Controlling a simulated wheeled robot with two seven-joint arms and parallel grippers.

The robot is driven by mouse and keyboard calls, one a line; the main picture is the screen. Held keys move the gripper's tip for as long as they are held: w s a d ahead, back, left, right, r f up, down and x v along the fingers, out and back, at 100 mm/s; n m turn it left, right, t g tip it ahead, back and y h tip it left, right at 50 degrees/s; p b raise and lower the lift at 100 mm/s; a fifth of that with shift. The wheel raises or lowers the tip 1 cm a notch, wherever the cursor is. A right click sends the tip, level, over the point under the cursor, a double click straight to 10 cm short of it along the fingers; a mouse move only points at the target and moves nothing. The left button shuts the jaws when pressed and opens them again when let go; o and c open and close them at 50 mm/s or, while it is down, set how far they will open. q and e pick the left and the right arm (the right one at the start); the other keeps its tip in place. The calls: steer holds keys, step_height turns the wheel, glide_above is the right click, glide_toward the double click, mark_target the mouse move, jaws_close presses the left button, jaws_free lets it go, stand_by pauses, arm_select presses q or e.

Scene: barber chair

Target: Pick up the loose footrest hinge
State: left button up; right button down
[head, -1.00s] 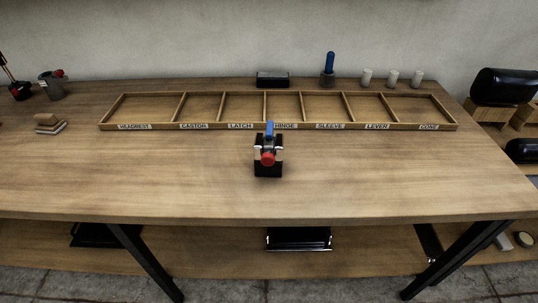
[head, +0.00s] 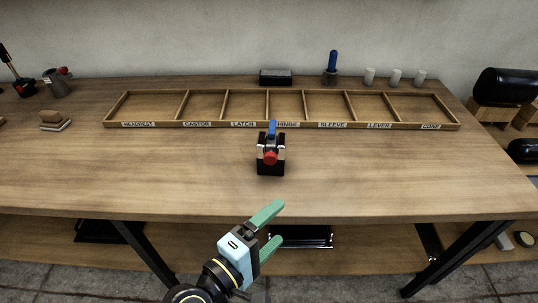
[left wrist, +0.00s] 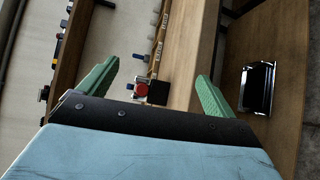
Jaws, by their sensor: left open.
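A small black block-like device (head: 270,162) with a red round knob, pale side parts and a blue handle stands mid-table, in front of the labelled tray (head: 308,126). It also shows in the left wrist view (left wrist: 157,93), between and beyond my fingers. No separate hinge can be made out; I cannot tell whether this device is or holds the footrest hinge. My left gripper (head: 275,224), with green fingers, is open and empty at the table's front edge, nearer me than the device and apart from it. My right gripper is not in view.
The tray's compartments, one labelled HINGE, look empty. Behind it stand a black box (head: 275,77), a blue-handled tool (head: 332,68) and pale cups (head: 396,76). Wooden blocks (head: 55,120) and a grey pot (head: 58,84) are at left. The wooden tabletop (head: 390,175) around the device is clear.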

arm_select(q)
steer(key=w+r+n+t+y, duration=0.2)
steer(key=w+r+n+t, duration=0.15)
steer(key=n, duration=0.55)
steer(key=n+t+y, duration=0.2)
steer(key=n+y, duration=0.6)
steer(key=n, duration=0.8)
glide_toward(270, 162)
steer(key=shift+g, duration=0.25)
steer(key=w, duration=0.5)
steer(key=shift+w+d, duration=0.4)
steer(key=shift+w+a+r, duration=0.1)
steer(key=shift+w, duration=1.25)
steer(key=shift+w+r, duration=0.1)
steer(key=shift+w, duration=1.3)
